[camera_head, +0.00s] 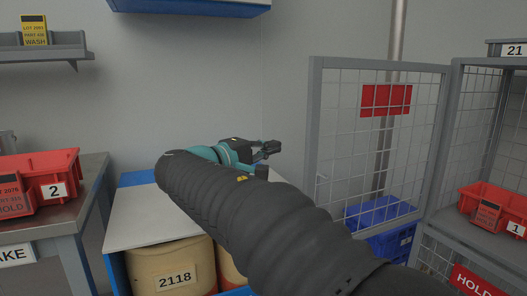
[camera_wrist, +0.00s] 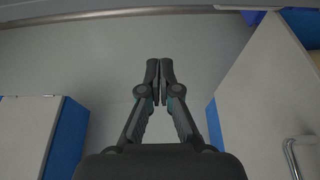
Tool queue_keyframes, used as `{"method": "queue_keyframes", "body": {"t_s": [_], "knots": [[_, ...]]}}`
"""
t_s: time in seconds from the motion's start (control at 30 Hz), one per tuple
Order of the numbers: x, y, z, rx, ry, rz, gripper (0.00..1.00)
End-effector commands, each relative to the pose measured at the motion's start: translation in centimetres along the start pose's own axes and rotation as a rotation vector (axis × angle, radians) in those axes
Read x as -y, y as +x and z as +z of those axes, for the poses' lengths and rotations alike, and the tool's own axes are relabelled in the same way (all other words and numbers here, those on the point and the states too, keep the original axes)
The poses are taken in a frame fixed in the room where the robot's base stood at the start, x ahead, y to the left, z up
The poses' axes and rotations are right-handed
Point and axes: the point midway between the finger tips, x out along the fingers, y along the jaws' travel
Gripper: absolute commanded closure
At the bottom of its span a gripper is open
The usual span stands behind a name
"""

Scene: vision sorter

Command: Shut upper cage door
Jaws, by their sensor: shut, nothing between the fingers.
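The upper cage door (camera_head: 340,140) is a grey-framed wire mesh panel with a red plate (camera_head: 386,100) on it. It stands swung open, to the left of the cage (camera_head: 450,185). My gripper (camera_head: 275,148) is left of the door's free edge, apart from it, above the white-topped cabinet. In the wrist view the two fingers of my gripper (camera_wrist: 159,68) are together with nothing between them. The door cannot be made out in the wrist view.
A white-topped cabinet (camera_head: 140,215) with drums stands below my gripper. A table (camera_head: 50,225) at left holds a red bin (camera_head: 60,165). A blue bin (camera_head: 385,215) is behind the door. A red bin (camera_head: 480,198) sits in the cage. A blue-edged cupboard (camera_head: 185,8) hangs above.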

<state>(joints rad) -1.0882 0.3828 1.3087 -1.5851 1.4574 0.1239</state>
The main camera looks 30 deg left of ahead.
Motion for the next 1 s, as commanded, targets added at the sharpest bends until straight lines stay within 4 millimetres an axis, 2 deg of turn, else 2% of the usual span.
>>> {"method": "queue_keyframes", "body": {"t_s": [0.1, 0.3, 0.4, 0.6, 1.0], "knots": [[-0.1, 2.4, 0.1, 0.003, 0.000, 0.000, 1.00], [-0.1, 5.8, 0.2, 0.001, -0.001, 0.000, 1.00], [-0.1, 5.0, 1.6, -0.002, 0.000, 0.000, 1.00], [0.0, 4.4, 3.3, -0.001, 0.000, 0.000, 1.00], [0.0, 4.2, 3.8, -0.001, 0.000, 0.000, 1.00]]}}
